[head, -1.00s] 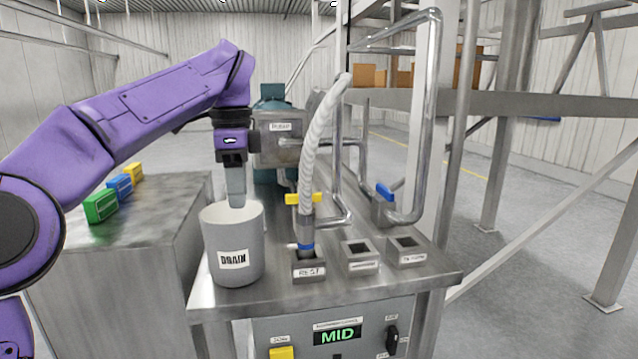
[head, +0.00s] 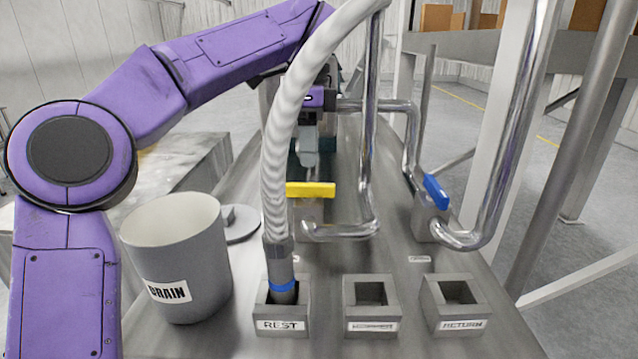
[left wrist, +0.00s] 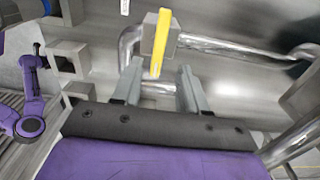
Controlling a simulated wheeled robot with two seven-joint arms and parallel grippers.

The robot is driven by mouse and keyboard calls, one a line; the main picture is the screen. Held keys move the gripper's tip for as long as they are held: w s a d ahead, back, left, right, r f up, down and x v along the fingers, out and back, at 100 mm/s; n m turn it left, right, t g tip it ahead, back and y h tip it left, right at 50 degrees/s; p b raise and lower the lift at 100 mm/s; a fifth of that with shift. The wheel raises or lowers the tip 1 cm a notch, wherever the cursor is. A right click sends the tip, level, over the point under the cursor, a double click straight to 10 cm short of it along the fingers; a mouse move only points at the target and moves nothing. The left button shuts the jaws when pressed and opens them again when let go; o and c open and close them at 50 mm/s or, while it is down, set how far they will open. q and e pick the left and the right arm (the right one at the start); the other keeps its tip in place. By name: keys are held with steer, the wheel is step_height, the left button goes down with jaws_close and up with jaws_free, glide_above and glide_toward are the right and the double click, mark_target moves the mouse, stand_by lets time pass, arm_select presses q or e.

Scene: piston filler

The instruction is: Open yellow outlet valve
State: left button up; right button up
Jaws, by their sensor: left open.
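The yellow outlet valve handle (head: 311,190) is a flat bar lying left to right behind the white hose, on a grey valve body near the pump. In the left wrist view the yellow handle (left wrist: 160,42) points toward my left gripper (left wrist: 158,82) and looks crosswise to the pipe beside it. The two fingers are apart, one on each side of the handle's near end, with nothing gripped. In the head view my left gripper (head: 308,158) hangs above and beyond the handle, partly hidden by the hose. My right gripper does not show.
The white hose (head: 290,110) stands in the REST socket (head: 283,326), in front of the valve. The DRAIN bucket (head: 180,255) is at left. Two empty sockets (head: 370,315) (head: 455,305) and a blue valve handle (head: 435,191) are at right. Metal pipes (head: 368,150) rise close by.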

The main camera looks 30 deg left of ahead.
mark_target(307, 184)
arm_select(q)
steer(key=s+f, duration=0.1)
steer(key=f, duration=0.1)
steer(key=s+f, duration=0.1)
steer(key=shift+s+a+f+b, duration=0.1)
steer(key=shift+a+f+b, duration=0.05)
steer(key=shift+f+b, duration=0.25)
steer(key=w+f, duration=0.2)
steer(key=f, duration=0.1)
steer(key=shift+w+f, duration=0.3)
steer(key=shift+w, duration=0.05)
steer(key=shift+s+r, duration=0.3)
steer(key=shift+s, duration=0.3)
steer(key=shift+c, duration=0.3)
steer(key=shift+w+f, duration=0.1)
steer(key=shift+f, duration=0.05)
jaws_close()
